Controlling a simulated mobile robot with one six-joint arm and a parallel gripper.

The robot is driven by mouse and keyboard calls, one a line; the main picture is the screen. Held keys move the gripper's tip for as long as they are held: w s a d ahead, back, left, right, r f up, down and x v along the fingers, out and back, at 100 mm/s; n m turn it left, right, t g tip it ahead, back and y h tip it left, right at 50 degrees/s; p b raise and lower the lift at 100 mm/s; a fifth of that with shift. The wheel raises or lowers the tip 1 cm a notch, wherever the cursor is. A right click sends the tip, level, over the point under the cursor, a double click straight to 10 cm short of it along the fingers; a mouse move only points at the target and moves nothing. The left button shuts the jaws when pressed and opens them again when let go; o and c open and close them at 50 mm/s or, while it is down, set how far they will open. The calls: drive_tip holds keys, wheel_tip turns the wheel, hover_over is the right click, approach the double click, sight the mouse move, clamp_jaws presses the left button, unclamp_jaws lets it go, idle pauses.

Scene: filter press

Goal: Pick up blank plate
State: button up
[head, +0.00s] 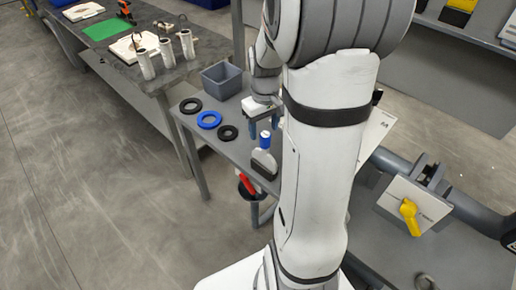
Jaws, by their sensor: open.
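I cannot tell with certainty which thing is the blank plate. A white panel (376,136) with dark marks stands partly hidden behind my arm at the right. A pale plate (390,196) with a yellow handle (410,216) is on the grey pipe-like frame further right. My gripper (264,124) points down over the small grey table (232,150), with blue-grey fingers apart and nothing seen between them. It is just above or behind a white bottle (264,151) with a blue cap. My arm hides part of this area.
Two black rings and a blue ring (209,120) lie on the small table beside an empty-looking grey bin (221,80). A long workbench (110,45) with white cylinders (167,52) and a green mat (103,29) stands at upper left. The floor at left is clear. A red-handled thing (247,184) hangs below the table edge.

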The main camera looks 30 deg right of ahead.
sight(266, 135)
drive_tip(key=f, duration=0.3)
drive_tip(key=f+p, duration=0.1)
drive_tip(key=f, duration=0.2)
drive_tip(key=shift+s+d, duration=0.15)
drive_tip(key=shift+d, duration=0.05)
drive_tip(key=shift+c, duration=0.3)
clamp_jaws()
